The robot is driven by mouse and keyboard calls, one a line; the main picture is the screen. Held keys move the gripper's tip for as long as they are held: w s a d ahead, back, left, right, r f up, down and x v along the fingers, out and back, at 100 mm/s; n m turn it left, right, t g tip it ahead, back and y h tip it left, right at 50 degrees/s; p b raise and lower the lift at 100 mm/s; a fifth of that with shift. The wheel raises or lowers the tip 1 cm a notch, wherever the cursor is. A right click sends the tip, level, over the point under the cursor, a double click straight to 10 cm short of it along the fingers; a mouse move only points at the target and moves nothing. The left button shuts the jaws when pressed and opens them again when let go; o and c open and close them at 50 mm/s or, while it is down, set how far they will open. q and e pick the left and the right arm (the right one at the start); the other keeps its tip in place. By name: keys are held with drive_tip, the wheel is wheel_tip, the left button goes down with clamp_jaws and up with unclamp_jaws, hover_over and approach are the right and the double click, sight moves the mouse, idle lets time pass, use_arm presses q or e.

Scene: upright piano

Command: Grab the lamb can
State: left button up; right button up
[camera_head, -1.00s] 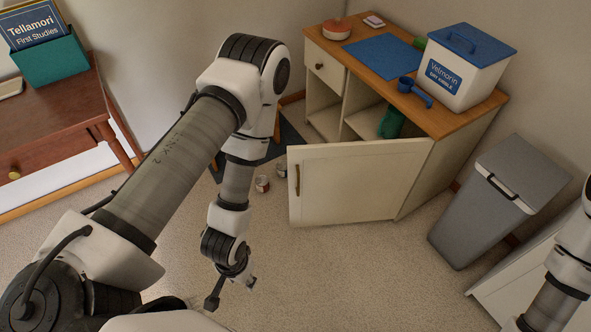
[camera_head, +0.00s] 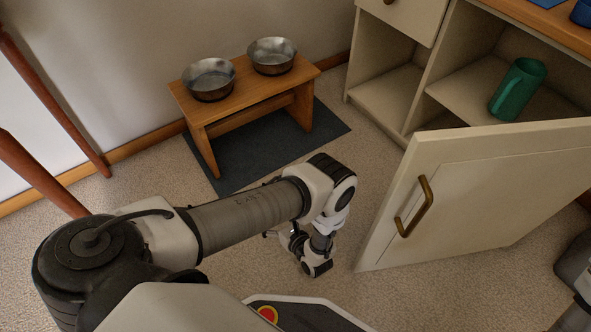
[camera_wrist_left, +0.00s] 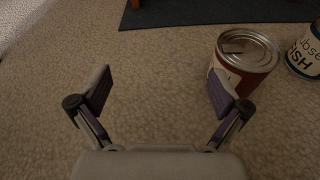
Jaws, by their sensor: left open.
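In the left wrist view, a can (camera_wrist_left: 243,62) with a metal lid and a red-brown and white label stands on the carpet, beside and partly behind the right finger. Its label text cannot be read. In the head view the cans are not visible, and my left arm reaches low over the floor in front of the open cabinet door. My right gripper is out of view.
The open cabinet door (camera_head: 480,185) stands to the right of my left arm. A wooden bench (camera_head: 250,98) with two metal bowls stands on a dark mat (camera_head: 330,127) behind it.

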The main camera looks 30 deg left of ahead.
use_arm(q)
drive_tip(key=w+d+f+t+b, duration=0.1)
drive_tip(key=w+t, duration=0.1)
drive_tip(key=w+d+f+m+t+b, duration=0.1)
drive_tip(key=w+d+t, duration=0.1)
drive_tip(key=w+d+f+m+t+b, duration=0.1)
drive_tip(key=w+d+t, duration=0.1)
drive_tip(key=w, duration=0.1)
drive_tip(key=shift+f+b, duration=0.35)
drive_tip(key=b+x, duration=0.1)
drive_tip(key=x, duration=0.1)
drive_tip(key=b+x, duration=0.1)
drive_tip(key=x, duration=0.1)
drive_tip(key=b+x, duration=0.1)
drive_tip(key=x, duration=0.2)
drive_tip(key=shift+a+r+b, duration=0.15)
drive_tip(key=shift+r+b, duration=0.2)
drive_tip(key=shift+b, duration=0.05)
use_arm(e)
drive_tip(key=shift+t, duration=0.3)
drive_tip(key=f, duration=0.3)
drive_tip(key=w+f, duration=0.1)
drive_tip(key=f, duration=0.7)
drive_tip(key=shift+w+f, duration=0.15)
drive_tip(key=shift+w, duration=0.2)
use_arm(q)
drive_tip(key=shift+r, duration=0.15)
drive_tip(key=c, duration=1.5)
